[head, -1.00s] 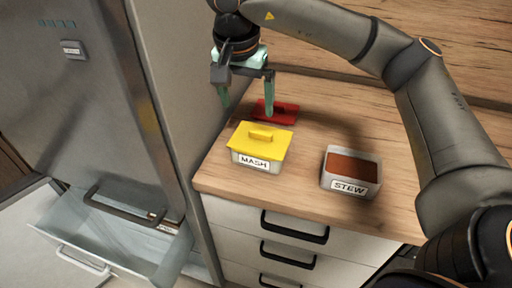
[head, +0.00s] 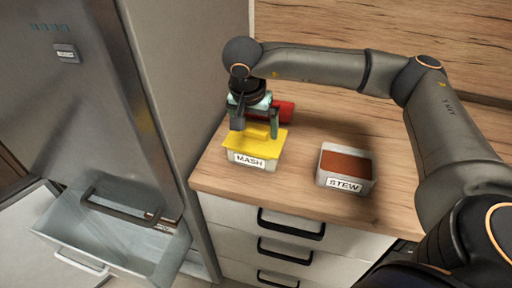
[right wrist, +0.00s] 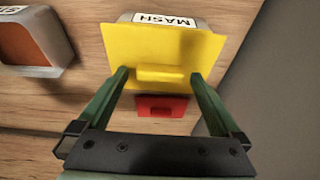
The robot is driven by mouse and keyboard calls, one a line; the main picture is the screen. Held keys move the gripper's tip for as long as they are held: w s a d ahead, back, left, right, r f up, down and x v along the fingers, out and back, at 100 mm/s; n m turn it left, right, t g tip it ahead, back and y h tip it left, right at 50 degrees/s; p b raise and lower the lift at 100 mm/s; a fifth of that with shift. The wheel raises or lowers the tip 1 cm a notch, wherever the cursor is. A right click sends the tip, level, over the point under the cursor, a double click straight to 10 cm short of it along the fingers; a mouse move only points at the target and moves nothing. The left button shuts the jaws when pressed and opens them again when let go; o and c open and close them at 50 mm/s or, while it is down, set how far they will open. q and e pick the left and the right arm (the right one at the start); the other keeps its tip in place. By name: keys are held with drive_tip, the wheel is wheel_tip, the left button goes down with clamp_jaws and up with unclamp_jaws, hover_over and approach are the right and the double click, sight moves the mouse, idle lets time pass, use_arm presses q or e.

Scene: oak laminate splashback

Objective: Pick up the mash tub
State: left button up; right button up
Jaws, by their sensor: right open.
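The mash tub (head: 250,164) is a pale tub with a MASH label and a yellow lid (head: 265,147), standing near the counter's left front edge. In the right wrist view the yellow lid (right wrist: 160,48) has a raised handle (right wrist: 165,74) in its middle. My right gripper (head: 256,132) is over the lid, pointing down. In the right wrist view its green fingers (right wrist: 159,72) are open, one on each side of the lid handle, with gaps between. I cannot tell whether the fingertips touch the lid. My left gripper is not in view.
A stew tub (head: 345,168), open with brown contents, stands to the right on the wooden counter (head: 300,190). A red lid (head: 284,110) lies behind the mash tub. A tall fridge (head: 90,120) with a pulled-out clear drawer (head: 110,238) is at the left.

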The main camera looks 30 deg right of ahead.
drive_tip(key=shift+w+f, duration=0.1)
drive_tip(key=shift+f, duration=0.15)
clamp_jaws()
idle(0.7)
drive_tip(key=shift+r, duration=0.15)
